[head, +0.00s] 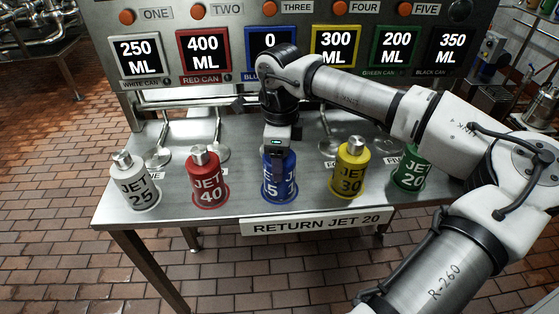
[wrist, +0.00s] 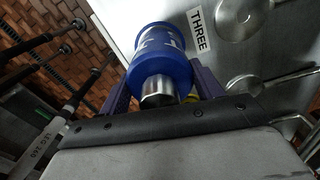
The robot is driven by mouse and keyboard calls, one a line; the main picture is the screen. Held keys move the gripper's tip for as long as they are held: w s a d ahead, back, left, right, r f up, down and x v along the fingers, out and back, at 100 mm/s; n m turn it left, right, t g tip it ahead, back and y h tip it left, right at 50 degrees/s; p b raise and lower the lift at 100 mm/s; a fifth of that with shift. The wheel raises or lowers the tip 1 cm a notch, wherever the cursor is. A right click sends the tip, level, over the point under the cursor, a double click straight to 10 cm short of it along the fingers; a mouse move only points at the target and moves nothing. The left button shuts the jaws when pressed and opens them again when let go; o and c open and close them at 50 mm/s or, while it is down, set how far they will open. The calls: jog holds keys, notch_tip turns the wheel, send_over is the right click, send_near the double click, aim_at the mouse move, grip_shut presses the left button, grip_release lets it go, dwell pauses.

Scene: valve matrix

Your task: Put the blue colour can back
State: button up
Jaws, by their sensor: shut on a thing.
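The blue can (head: 288,182) is upright at the middle of the row near the table's front edge, with white lettering partly covered. My gripper (head: 278,163) comes down over it from above and is shut on it. In the wrist view the blue can (wrist: 160,66) sits between the two dark purple fingers, its silver cap towards my palm. I cannot tell whether its base touches the table. The blue panel display (head: 264,42) above, under THREE, is partly hidden by my arm.
The white can (head: 135,185), red can (head: 208,180), yellow can (head: 350,172) and green can (head: 411,172) stand in the same row. A RETURN JET 20 sign (head: 316,222) is on the table's front edge. Round-ended metal pieces lie behind the cans.

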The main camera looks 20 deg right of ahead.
jog(key=shift+r, duration=0.2)
jog(key=shift+f, duration=0.15)
jog(key=o, duration=1.7)
notch_tip(320, 180, up, 12)
jog(key=shift+r+b, duration=0.15)
jog(key=shift+b, duration=0.15)
